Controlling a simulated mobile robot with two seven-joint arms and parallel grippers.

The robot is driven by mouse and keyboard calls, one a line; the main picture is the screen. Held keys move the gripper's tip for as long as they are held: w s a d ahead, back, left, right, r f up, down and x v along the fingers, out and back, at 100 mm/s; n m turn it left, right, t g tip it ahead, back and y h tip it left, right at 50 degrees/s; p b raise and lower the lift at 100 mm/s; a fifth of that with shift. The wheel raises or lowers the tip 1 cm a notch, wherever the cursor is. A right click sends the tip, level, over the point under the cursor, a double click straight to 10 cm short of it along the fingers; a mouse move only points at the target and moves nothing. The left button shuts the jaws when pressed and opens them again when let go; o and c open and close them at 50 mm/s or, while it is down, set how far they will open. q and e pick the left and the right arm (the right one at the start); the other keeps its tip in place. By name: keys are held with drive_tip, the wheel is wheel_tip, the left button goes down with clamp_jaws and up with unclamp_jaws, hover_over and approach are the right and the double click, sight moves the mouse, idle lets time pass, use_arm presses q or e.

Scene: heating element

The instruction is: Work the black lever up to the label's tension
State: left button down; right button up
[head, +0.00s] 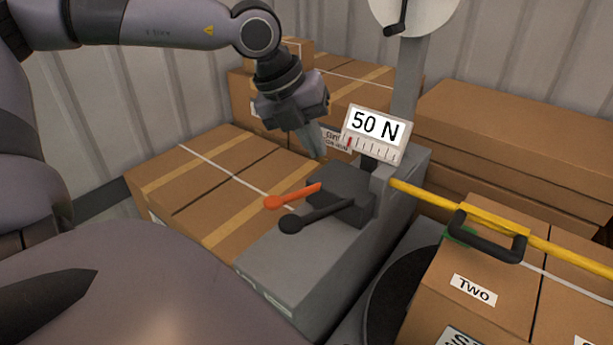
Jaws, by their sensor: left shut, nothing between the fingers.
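The black lever (318,215) sticks out to the left from a dark block (343,190) on a grey machine (300,262). A red-orange lever (292,195) lies just above it. The label (375,128) reads 50 N; below the number is a scale with a red mark near its left end. A yellow strap (410,188) runs from the block to the right. My left gripper (316,150) is shut and empty, pointing down behind the block, above and apart from both levers. My right gripper is not in view.
Cardboard boxes (225,165) stand left of and behind the machine. More boxes (510,130) are stacked at right. A box marked TWO (450,265) is at front right, with a black handle (487,248) by the strap. A grey post (405,80) rises behind the label.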

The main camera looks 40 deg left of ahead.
use_arm(q)
drive_tip(key=s+f+b, duration=0.1)
drive_tip(key=f, duration=0.1)
drive_tip(key=f+b, duration=0.1)
drive_tip(key=f, duration=0.1)
drive_tip(key=s+f+b, duration=0.1)
drive_tip(key=f, duration=0.1)
drive_tip(key=shift+s+d+f, duration=0.15)
drive_tip(key=shift+s+f, duration=0.2)
drive_tip(key=shift+s+f+b, duration=0.4)
drive_tip(key=shift+f+b, duration=0.35)
drive_tip(key=shift+b, duration=0.15)
idle(1.1)
drive_tip(key=shift+s+f+b, duration=0.2)
drive_tip(key=shift+f+b, duration=0.2)
drive_tip(key=shift+b, duration=0.4)
idle(0.6)
